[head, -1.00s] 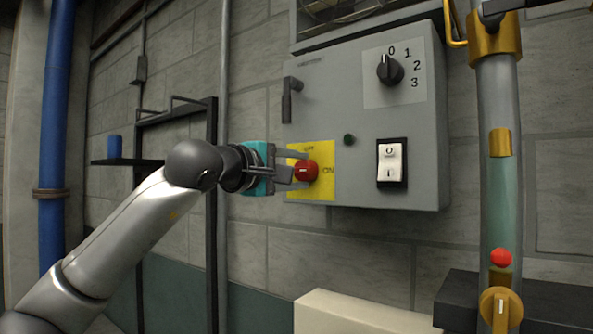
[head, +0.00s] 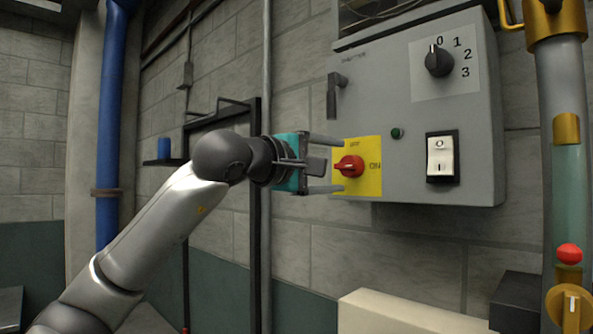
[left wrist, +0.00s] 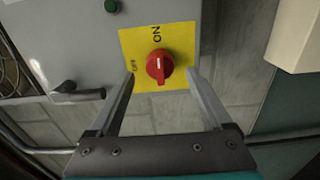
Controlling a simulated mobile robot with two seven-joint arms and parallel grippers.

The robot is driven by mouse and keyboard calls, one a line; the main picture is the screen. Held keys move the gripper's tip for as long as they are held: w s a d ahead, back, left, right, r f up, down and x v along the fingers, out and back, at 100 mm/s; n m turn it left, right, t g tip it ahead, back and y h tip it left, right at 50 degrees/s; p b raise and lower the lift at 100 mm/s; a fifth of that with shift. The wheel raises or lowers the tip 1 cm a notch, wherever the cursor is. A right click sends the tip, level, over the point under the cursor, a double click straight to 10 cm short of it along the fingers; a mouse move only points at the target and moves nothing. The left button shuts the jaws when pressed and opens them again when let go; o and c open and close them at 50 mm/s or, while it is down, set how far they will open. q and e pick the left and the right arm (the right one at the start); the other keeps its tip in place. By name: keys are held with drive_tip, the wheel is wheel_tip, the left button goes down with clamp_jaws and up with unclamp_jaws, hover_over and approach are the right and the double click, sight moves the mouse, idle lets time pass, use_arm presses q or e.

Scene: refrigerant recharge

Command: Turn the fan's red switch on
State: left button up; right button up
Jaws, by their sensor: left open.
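The red rotary switch (head: 349,166) sits on a yellow plate (head: 371,182) at the lower left of the grey control box. The plate reads OFF at its top and ON at its right. The switch's grip lies roughly sideways, in line with the ON label. My left gripper (head: 325,165) is open and empty, just left of the switch, its fingers pointing at it. In the left wrist view the red switch (left wrist: 159,66) shows ahead between the two fingertips, which appear clear of it. My right gripper is not in view.
The grey box (head: 400,120) also carries a black dial (head: 439,61), a white rocker switch (head: 441,157), a small green light (head: 397,133) and a lever handle (head: 336,95). A pipe with a red knob (head: 569,254) stands at right. A pale block (head: 400,315) is below the box.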

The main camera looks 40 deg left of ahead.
use_arm(q)
drive_tip(key=s+a+b, duration=0.1)
drive_tip(key=s+b, duration=0.2)
drive_tip(key=s, duration=0.9)
